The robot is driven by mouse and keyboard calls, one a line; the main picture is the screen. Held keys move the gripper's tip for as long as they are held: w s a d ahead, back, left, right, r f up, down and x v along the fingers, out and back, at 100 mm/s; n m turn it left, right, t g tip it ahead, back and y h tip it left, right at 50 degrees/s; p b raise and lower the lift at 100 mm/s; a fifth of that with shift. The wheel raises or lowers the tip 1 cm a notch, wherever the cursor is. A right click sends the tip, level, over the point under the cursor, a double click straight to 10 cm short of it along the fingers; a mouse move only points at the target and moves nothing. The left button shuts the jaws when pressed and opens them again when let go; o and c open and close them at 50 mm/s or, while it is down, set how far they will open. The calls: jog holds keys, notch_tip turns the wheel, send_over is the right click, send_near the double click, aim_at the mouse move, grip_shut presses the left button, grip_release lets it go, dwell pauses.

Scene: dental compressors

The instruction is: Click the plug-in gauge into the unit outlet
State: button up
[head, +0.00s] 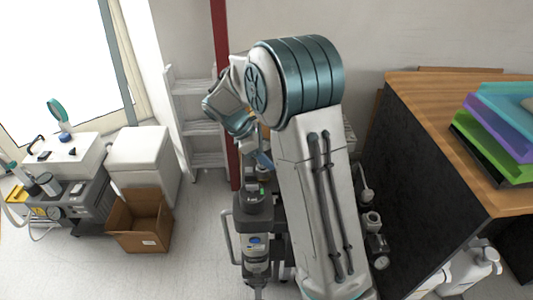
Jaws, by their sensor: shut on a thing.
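My arm rises in the middle of the head view and bends over at the top, with its wrist hanging down to the left. My gripper (262,159) shows only as a small part below the wrist, beside the arm. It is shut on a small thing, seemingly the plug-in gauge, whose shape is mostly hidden. A compressor unit (256,243) with a dark top stands upright below, on the floor. My arm covers its right side. I cannot make out the outlet or tell whether the held thing touches it.
A wooden-topped cabinet (432,92) with stacked trays (497,125) stands close on the right. Fittings with a round gauge (377,245) show right of my arm. A cardboard box (139,222), white bin (143,160) and step ladder (196,122) stand left. Floor left of the unit is clear.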

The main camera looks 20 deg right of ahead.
jog(key=shift+f+b, duration=0.45)
jog(key=shift+f, duration=0.8)
jog(key=o, duration=1.1)
jog(key=shift+r, duration=0.2)
jog(key=p+v, duration=0.2)
jog(key=v, duration=1.1)
jog(key=shift+w+a+r, duration=0.1)
jog(key=shift+a+r, duration=0.1)
